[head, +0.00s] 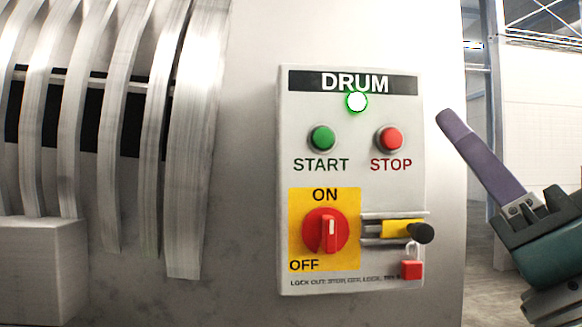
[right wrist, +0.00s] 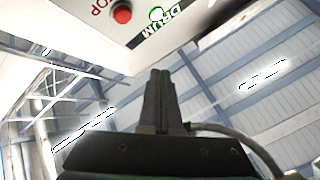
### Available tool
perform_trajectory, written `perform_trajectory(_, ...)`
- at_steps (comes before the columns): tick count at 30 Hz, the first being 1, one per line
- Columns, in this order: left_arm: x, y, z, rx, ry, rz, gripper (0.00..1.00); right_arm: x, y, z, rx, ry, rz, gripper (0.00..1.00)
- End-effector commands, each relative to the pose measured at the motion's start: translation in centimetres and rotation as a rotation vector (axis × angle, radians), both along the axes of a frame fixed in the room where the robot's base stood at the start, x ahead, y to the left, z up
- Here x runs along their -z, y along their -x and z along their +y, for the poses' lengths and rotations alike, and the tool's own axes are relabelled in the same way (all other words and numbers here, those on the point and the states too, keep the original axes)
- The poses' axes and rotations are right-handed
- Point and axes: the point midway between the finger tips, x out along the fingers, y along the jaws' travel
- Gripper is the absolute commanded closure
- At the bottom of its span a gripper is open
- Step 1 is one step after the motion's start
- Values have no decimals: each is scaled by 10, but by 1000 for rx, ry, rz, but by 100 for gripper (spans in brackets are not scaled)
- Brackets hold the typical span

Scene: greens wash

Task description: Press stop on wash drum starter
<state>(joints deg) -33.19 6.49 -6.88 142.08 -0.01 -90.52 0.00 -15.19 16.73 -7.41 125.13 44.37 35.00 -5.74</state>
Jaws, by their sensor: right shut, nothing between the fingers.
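The drum starter box (head: 350,170) is a pale panel labelled DRUM on the steel housing. Its red STOP button (head: 391,139) is at the upper right, and the green START button (head: 322,138) is to its left. A lamp (head: 357,101) above them glows white with a green rim. My right gripper (head: 452,124) is shut and empty, to the right of the box and apart from it, its tip a little above the STOP button's height. In the right wrist view the gripper (right wrist: 159,72) points toward the panel, with the STOP button (right wrist: 122,15) up and left. My left gripper is not in view.
Below the buttons are a red rotary switch (head: 325,231) with its handle upright toward ON, a yellow slide with black knob (head: 420,233), and a red padlock (head: 411,269). The ribbed steel drum (head: 110,110) fills the left. Open space lies right of the housing.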

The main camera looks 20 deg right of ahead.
Motion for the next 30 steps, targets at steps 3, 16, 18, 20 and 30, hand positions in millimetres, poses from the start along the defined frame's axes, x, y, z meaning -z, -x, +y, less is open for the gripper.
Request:
perform_trajectory(3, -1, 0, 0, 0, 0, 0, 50, -1, 0, 0, 0, 0, -1, 100)
perform_trajectory(16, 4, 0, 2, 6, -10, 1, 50, 0, -16, -3, 0, 3, -1, 100)
perform_trajectory(18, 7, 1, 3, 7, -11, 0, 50, 0, -25, -6, 0, 2, -3, 100)
perform_trajectory(20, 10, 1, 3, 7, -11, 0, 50, 0, -34, -8, 1, 3, -3, 100)
perform_trajectory(30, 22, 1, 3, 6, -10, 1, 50, 0, -75, -18, 0, 2, -1, 100)
